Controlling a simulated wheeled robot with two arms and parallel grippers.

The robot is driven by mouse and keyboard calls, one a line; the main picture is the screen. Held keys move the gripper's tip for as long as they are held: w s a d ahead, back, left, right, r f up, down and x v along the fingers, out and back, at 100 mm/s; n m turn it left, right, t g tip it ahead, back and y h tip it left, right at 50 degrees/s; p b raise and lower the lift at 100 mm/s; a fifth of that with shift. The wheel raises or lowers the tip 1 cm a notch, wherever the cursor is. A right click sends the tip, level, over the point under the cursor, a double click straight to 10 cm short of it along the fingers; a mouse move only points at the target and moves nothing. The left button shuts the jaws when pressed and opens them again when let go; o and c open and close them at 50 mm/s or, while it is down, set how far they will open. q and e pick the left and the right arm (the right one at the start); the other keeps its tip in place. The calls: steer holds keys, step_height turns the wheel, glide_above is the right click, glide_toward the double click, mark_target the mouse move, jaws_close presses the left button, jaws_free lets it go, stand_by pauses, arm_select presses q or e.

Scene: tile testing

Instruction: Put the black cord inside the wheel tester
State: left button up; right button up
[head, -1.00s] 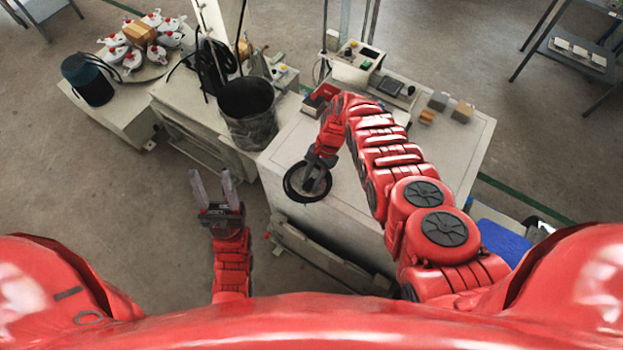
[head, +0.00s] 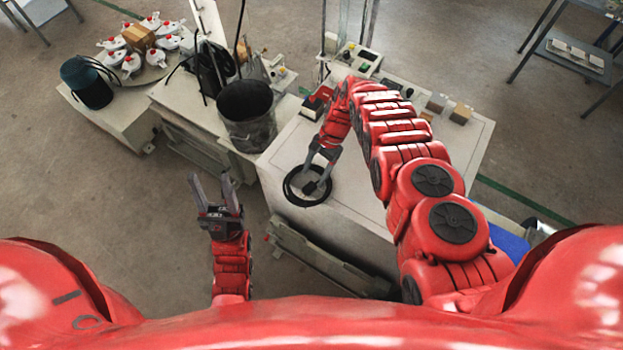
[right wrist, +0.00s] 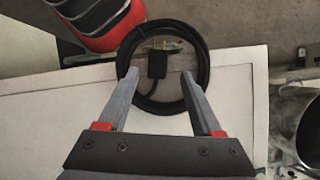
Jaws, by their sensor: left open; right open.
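The black cord (head: 289,190) is a coiled ring at the near left part of the white cabinet top. It also shows in the right wrist view (right wrist: 206,60), with a small black block inside the ring. My right gripper (head: 314,184) is open, its fingertips overlapping the ring; in the right wrist view both fingertips (right wrist: 161,78) appear within its outline. I cannot tell whether they touch it. My left gripper (head: 214,193) is open and empty above the floor. An open-topped dark cylinder (head: 248,125) stands left of the cabinet; I cannot tell whether it is the wheel tester.
The white cabinet (head: 450,150) carries a control box (head: 357,60) and small blocks (head: 461,113) at its far side. A cart at the back left holds a round tray of white jugs (head: 131,66) and a dark bucket (head: 92,92). The floor at left is clear.

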steer(key=b+v, duration=0.2)
steer(key=v, duration=0.6)
stand_by(0.4)
